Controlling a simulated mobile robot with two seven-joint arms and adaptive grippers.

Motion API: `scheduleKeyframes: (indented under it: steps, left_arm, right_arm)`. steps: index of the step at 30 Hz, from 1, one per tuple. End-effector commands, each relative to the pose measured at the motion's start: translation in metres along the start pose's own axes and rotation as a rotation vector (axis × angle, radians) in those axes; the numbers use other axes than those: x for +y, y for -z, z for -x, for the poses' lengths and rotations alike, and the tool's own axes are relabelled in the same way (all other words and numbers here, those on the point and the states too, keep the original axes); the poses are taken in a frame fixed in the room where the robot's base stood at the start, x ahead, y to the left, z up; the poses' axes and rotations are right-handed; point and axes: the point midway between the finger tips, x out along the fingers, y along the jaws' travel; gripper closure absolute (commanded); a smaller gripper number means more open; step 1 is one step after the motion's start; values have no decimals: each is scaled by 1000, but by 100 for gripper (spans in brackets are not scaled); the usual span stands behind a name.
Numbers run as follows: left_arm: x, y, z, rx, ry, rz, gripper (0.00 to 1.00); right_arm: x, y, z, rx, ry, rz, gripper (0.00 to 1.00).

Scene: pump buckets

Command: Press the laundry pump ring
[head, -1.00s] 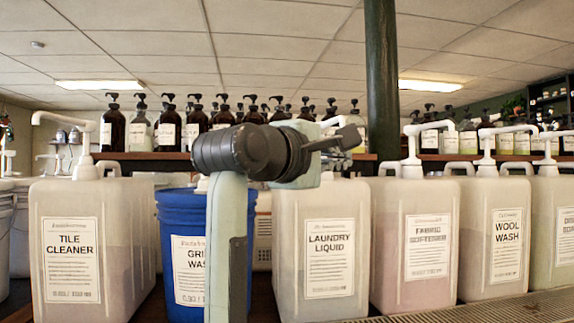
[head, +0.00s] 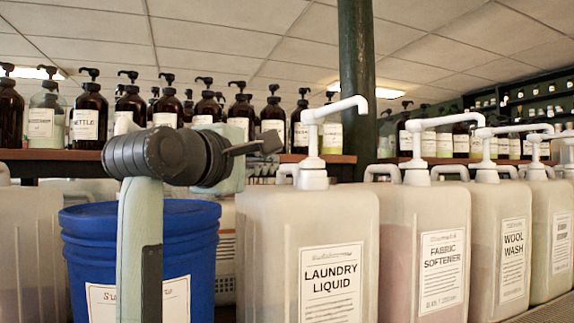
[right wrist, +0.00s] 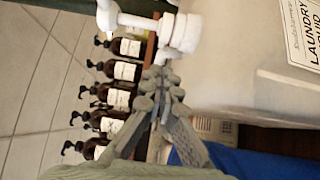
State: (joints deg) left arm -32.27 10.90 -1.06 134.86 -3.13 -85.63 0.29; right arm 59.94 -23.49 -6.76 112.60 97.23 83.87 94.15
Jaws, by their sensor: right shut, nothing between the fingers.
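The laundry liquid jug (head: 300,225) is a translucent off-white container with a white label; it also shows in the right wrist view (right wrist: 235,65). Its white pump (head: 313,135) stands upright on top, nozzle pointing right, with a ring-like collar (head: 312,178) at the base. My right gripper (head: 268,143) is shut and empty, left of the pump in the head view and apart from it. In the right wrist view my closed fingertips (right wrist: 162,75) appear close to the white pump collar (right wrist: 180,32); whether they touch it I cannot tell. My left gripper is out of view.
A blue bucket (head: 190,240) stands left of the laundry jug, partly behind my right arm. The fabric softener (head: 415,260) and wool wash (head: 500,245) jugs stand close on its right. Brown pump bottles (head: 168,105) line the shelf behind. A dark green post (head: 357,60) rises behind.

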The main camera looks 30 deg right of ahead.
Motion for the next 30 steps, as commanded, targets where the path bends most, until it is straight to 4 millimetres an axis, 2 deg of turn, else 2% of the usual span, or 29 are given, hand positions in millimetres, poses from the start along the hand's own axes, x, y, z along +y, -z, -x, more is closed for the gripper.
scheduleKeyframes:
  steps: [4,7,15,21,30]
  left_arm:
    - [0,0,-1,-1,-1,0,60]
    - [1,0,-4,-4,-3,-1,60]
    - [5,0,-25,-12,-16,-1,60]
    - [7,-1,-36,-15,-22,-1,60]
    - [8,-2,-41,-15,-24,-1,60]
  right_arm:
    - [0,0,-5,0,2,0,100]
    - [1,0,-16,0,2,1,100]
    - [2,-1,-66,-4,-1,3,100]
    - [1,0,-92,-2,0,2,100]
    - [0,0,-100,1,0,0,100]
